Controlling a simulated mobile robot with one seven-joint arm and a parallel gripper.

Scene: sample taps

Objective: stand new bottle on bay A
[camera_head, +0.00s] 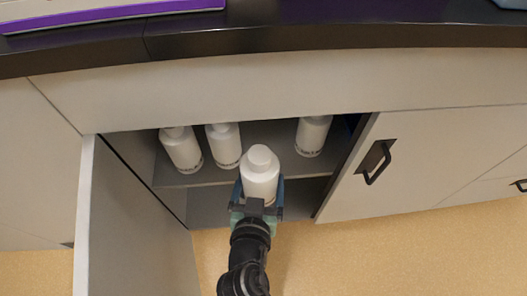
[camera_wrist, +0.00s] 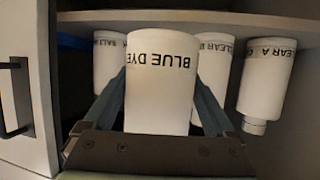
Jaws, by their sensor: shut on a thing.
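My gripper (camera_head: 261,188) is shut on a white bottle (camera_head: 260,168), with one finger on each side. The bottle is upright in the head view, at the front of an open cabinet. In the wrist view the held bottle (camera_wrist: 161,95) appears upside down, with a label reading "BLUE DYE". The cabinet's shelf (camera_head: 233,177) is behind it. A gap shows on the shelf between the standing bottles, behind the held one. I see no bay A marking, and I cannot tell whether the held bottle touches the shelf.
Two white bottles (camera_head: 181,150) (camera_head: 224,146) stand on the shelf's left and one (camera_head: 313,136) on its right. The open door (camera_head: 130,225) is at left. A closed front with a black handle (camera_head: 376,162) is at right. The dark countertop (camera_head: 300,38) overhangs above.

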